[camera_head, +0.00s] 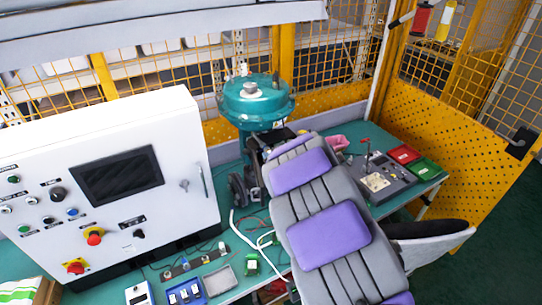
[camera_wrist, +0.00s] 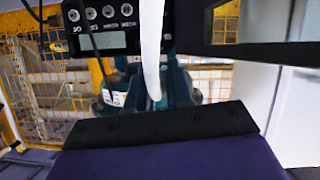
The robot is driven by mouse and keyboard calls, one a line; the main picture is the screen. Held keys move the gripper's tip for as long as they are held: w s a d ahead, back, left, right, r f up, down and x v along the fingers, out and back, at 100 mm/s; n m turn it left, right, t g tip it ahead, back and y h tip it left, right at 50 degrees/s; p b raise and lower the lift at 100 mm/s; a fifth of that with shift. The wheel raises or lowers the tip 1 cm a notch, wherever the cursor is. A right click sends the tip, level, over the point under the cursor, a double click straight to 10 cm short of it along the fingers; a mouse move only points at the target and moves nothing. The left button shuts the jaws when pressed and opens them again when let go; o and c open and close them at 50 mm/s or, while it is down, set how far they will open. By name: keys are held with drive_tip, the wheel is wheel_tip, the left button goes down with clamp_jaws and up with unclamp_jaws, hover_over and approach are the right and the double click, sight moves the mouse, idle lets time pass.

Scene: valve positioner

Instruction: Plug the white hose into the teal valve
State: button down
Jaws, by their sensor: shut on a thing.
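The teal valve (camera_head: 257,100) stands upright behind the table's middle, with a round teal top. Its lower body is partly hidden by my arm. In the wrist view, a teal body (camera_wrist: 178,85) shows behind the hose. The white hose (camera_head: 234,226) lies curved on the table left of my arm. In the wrist view, a white length of hose (camera_wrist: 152,50) runs upright just beyond my gripper's dark edge. My gripper (camera_wrist: 154,112) is shut on the hose, though the contact itself is not clear. In the head view my arm hides the gripper's tip near the valve.
A white control cabinet (camera_head: 110,180) stands close on the left. A grey instrument (camera_head: 378,180) and red and green boxes (camera_head: 426,168) sit on the right. Small parts (camera_head: 190,262) crowd the front left of the table. A yellow mesh fence (camera_head: 340,50) closes the back.

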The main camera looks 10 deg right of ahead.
drive_tip(key=shift+w+a+p, duration=0.15)
drive_tip(key=shift+w+p, duration=0.25)
drive_tip(key=shift+w, duration=0.05)
idle(0.7)
drive_tip(key=c, duration=0.9)
unclamp_jaws()
drive_tip(key=shift+c, duration=0.2)
